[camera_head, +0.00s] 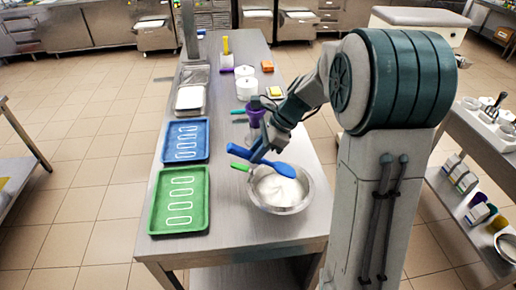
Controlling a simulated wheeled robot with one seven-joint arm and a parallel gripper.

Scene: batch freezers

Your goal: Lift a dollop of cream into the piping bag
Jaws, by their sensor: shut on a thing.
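A steel bowl (302,202) with white cream (274,188) stands on the front right of the table. My gripper (262,155) is shut on a blue spatula (284,170) above the bowl's far side. The spatula's broad head points right, over the cream, and its handle end sticks out to the left. I cannot tell whether cream is on the head. A purple cone that looks like the piping bag (254,112) stands upright behind the bowl, partly hidden by my arm.
A green handle (240,167) shows at the bowl's left rim. Green (203,215) and blue (165,150) trays with white piped outlines lie on the left. White tubs (246,88), a yellow-handled tool (226,50) and small blocks stand farther back.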

